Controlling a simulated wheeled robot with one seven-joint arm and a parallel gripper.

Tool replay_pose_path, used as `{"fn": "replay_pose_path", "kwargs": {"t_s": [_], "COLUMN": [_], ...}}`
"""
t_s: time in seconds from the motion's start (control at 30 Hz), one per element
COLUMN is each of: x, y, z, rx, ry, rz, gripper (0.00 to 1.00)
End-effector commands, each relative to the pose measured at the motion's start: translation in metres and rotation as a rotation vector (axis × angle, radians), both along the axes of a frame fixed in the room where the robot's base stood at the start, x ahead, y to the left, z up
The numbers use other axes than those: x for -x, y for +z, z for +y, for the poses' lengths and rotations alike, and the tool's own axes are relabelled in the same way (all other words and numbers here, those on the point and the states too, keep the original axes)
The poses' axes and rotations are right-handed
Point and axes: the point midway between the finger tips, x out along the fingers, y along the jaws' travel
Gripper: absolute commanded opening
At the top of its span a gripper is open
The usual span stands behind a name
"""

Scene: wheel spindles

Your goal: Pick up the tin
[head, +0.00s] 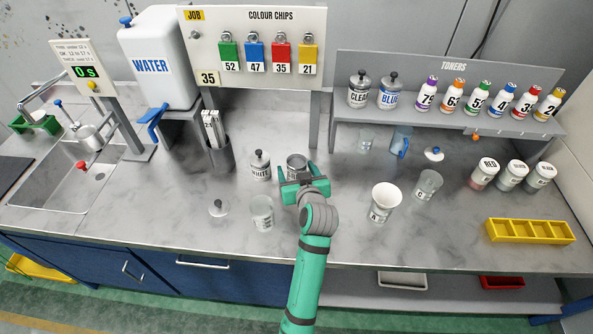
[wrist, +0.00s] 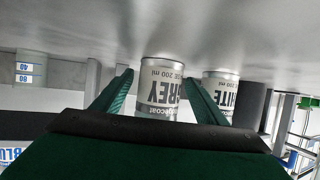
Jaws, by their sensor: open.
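A grey metal tin (head: 297,163) with an open top stands upright on the bench. In the wrist view, which looks upside down, the tin (wrist: 163,92) carries a GREY basecoat label. My gripper (head: 298,172) is open and low over the bench, with one green finger on each side of the tin. In the wrist view my gripper (wrist: 160,82) frames the tin, with a gap on the left; I cannot tell whether the right finger touches it. The fingers and palm hide part of its label and lower body.
A WHITE tin (head: 260,167) with a knobbed lid stands just left of my gripper. A clear beaker (head: 262,213) and a loose lid (head: 218,208) are in front left. The toner shelf (head: 440,118) is behind.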

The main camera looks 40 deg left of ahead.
Motion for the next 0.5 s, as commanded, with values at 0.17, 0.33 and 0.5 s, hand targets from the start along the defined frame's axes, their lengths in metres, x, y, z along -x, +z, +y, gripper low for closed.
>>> {"fn": "replay_pose_path", "kwargs": {"t_s": [0.17,0.33,0.5], "x": [-0.0001,0.0003,0.0006], "y": [0.0001,0.0001,0.0008], "z": [-0.0003,0.0002,0.0008], "rx": [0.000,0.000,0.000], "ry": [-0.001,0.000,0.001], "rz": [0.000,0.000,-0.001], "gripper": [0.67,0.26,0.16]}}
